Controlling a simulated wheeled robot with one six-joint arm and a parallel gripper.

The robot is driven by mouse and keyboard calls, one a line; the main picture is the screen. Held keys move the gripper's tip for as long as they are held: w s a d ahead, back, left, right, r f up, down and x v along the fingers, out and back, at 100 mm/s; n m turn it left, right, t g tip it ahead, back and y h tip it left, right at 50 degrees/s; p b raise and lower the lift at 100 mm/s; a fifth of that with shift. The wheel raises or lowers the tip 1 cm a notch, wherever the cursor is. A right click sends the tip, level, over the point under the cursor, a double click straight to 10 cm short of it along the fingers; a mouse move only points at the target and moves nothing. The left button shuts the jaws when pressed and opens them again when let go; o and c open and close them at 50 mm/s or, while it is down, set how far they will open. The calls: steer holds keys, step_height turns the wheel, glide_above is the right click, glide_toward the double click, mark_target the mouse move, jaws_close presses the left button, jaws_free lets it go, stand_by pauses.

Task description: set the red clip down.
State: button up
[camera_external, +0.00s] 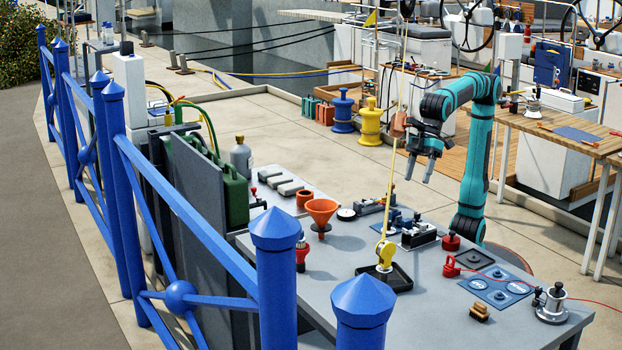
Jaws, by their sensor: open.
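A red clip (451,267), as far as I can tell its shape, rests on the grey table at the left edge of a blue panel. A thin red cord leads from it to the right. My gripper (419,180) is open and points down, with nothing seen between its fingers. It is well above the table, up and to the left of the red clip and apart from it.
The blue panel (499,287) bears round fittings. A black tray (398,280) with a yellow fitting (385,256) stands left of the clip. A red knob (451,242) is behind it. An orange funnel (322,212) and a metal winch (552,303) stand on the table. Bare tabletop lies in front.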

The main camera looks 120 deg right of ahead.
steer(key=s+d+r+t, duration=0.25)
steer(key=s+d, duration=0.25)
steer(key=d, duration=0.3)
steer(key=s+d+r+t, duration=0.1)
steer(key=s+d+t, duration=0.35)
steer(key=d, duration=0.35)
steer(key=s+d+t+h, duration=0.1)
steer(key=s+d+t, duration=0.1)
steer(key=s+d, duration=0.2)
steer(key=s+d+f+t+h, duration=0.1)
steer(key=s+d+t, duration=0.2)
steer(key=s, duration=0.7)
steer(key=shift+d+h, duration=0.3)
steer(key=shift+d, duration=0.8)
